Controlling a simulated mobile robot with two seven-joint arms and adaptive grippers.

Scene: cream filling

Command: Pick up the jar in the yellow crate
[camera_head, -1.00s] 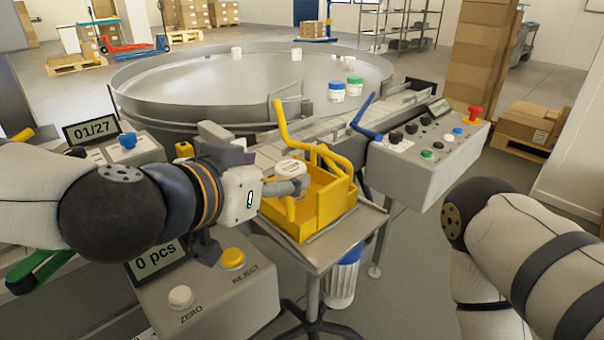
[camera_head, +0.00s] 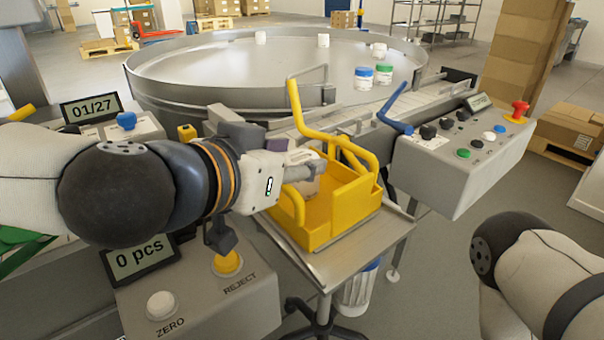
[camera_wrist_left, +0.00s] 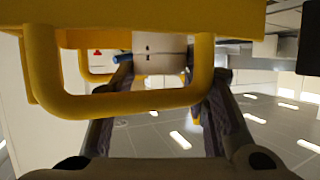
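The yellow crate (camera_head: 345,212) stands on a small steel table in the head view. The jar (camera_head: 308,186) is inside it at the left, mostly hidden by my left gripper (camera_head: 308,160), which reaches over the crate's left side. In the left wrist view, the crate's yellow handle (camera_wrist_left: 130,104) crosses in front. Behind it, the pale jar (camera_wrist_left: 160,52) shows between the fingers of the left gripper (camera_wrist_left: 165,88). The fingers stand apart, with a gap at the right of the jar. My right gripper is out of view.
A control box (camera_head: 465,150) with a red button stands right of the crate. A scale with ZERO and REJECT buttons (camera_head: 195,295) is in front. Behind is a large round steel turntable (camera_head: 255,75) with several jars. A blue guide handle (camera_head: 393,115) stands near the conveyor.

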